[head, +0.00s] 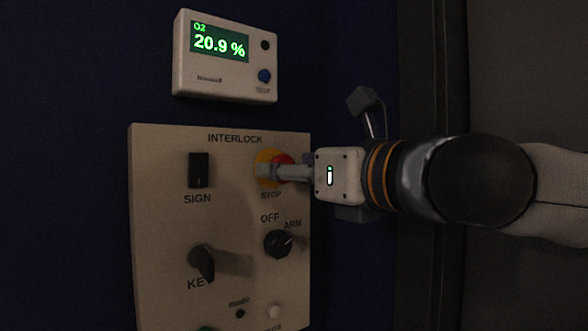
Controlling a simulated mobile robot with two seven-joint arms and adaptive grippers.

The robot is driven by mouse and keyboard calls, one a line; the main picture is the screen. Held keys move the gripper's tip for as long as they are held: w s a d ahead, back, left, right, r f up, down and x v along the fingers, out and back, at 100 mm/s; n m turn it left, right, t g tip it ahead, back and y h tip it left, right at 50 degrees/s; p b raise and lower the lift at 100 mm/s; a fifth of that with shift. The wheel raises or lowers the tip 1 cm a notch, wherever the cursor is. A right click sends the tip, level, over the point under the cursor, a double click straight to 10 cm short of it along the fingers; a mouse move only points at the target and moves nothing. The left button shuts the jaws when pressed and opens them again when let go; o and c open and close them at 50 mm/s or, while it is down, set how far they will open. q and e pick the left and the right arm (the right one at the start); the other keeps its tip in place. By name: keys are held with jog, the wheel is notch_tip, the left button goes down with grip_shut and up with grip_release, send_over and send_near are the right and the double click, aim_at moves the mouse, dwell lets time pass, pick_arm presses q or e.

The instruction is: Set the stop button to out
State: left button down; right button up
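The red stop button (284,158) sits on a yellow ring (264,156) at the upper right of the beige interlock panel (150,200). My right gripper (267,171) comes in from the right, with its fingers at the button. A grey finger crosses in front of the button and hides its lower part and some of the ring. I cannot tell whether the fingers touch or grip the button, or whether it is in or out. The second finger is not clearly visible. My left gripper is not in view.
The panel also holds a black sign switch (199,170), a key switch (203,262) and an OFF/ARM knob (278,244) just below the stop button. An O2 meter (225,85) reading 20.9 % hangs above. The dark blue wall left of the panel is clear.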

jog(key=v, duration=1.2)
